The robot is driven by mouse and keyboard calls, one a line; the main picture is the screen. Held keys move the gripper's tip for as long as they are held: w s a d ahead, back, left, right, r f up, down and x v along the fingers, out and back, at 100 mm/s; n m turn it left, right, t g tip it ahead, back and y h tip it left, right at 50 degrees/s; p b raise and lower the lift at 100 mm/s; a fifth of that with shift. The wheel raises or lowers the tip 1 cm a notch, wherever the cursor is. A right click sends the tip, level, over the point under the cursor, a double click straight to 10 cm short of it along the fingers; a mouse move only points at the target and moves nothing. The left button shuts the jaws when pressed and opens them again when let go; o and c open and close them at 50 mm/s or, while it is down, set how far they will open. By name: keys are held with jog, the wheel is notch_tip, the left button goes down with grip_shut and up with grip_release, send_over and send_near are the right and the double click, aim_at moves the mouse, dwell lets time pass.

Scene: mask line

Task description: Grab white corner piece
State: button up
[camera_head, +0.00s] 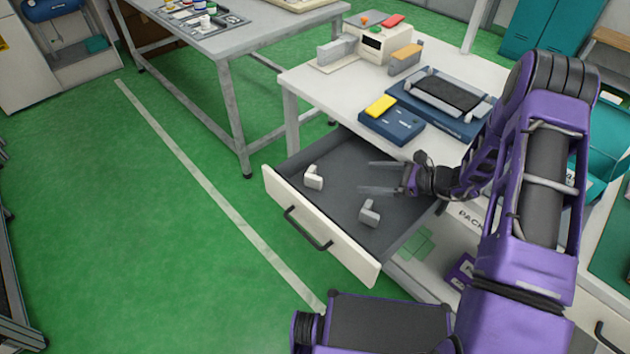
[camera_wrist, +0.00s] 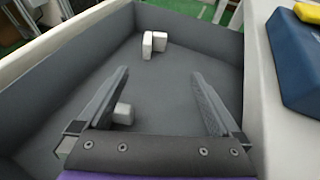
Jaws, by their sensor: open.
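Two white L-shaped corner pieces lie apart on the grey floor of an open drawer (camera_head: 340,252). One corner piece (camera_head: 313,178) is near the drawer's left front. The other corner piece (camera_head: 369,214) is nearer the right side. My gripper (camera_head: 364,177) is over the drawer, open and empty, fingers pointing left. In the wrist view, one corner piece (camera_wrist: 149,46) shows whole beyond the fingertips (camera_wrist: 160,73). The other corner piece (camera_wrist: 123,114) is partly hidden behind the left finger and gripper body.
The workbench (camera_head: 310,85) above the drawer holds a blue case (camera_head: 392,126) with a yellow block (camera_head: 381,105), a blue base with a grey frame (camera_head: 445,95), and a cream machine (camera_head: 385,45). Drawer walls surround my gripper. The green floor to the left is clear.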

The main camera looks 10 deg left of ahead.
aim_at(334, 187)
jog(key=x, duration=1.1)
jog(key=shift+s+a+f, duration=0.1)
jog(key=shift+a, duration=0.25)
jog(key=a, duration=0.2)
jog(key=a+f, duration=0.1)
jog(key=a, duration=0.1)
jog(key=shift+w+a, duration=0.2)
jog(key=shift+a, duration=0.15)
jog(key=shift+w+a+f+b, duration=0.2)
jog(key=shift+a+b, duration=0.1)
jog(key=shift+a, duration=0.15)
jog(key=shift+r, duration=0.1)
jog(key=c, duration=1.4)
